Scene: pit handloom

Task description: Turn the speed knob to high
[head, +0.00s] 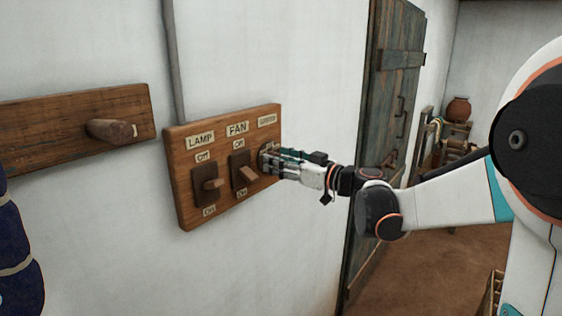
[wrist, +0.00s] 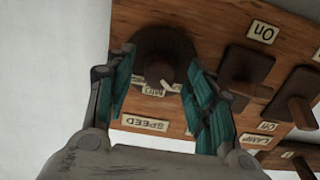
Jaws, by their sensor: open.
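The speed knob is a dark round knob (wrist: 160,68) on the wooden switch board (head: 222,125). In the wrist view, which shows the board upside down, it has a pale pointer and sits by the SPEED label (wrist: 146,124). In the head view my gripper hides most of it. My gripper (head: 268,158) is at the board's right end. In the wrist view my gripper (wrist: 162,80) is open, with one finger on each side of the knob. I cannot tell whether the fingers touch it. A small label beside the knob is partly covered and hard to read.
The LAMP switch (head: 212,184) and the FAN switch (head: 246,173) stick out left of my gripper. A wooden peg rail (head: 70,128) is further left. A weathered door (head: 385,120) stands to the right. The wall below the board is clear.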

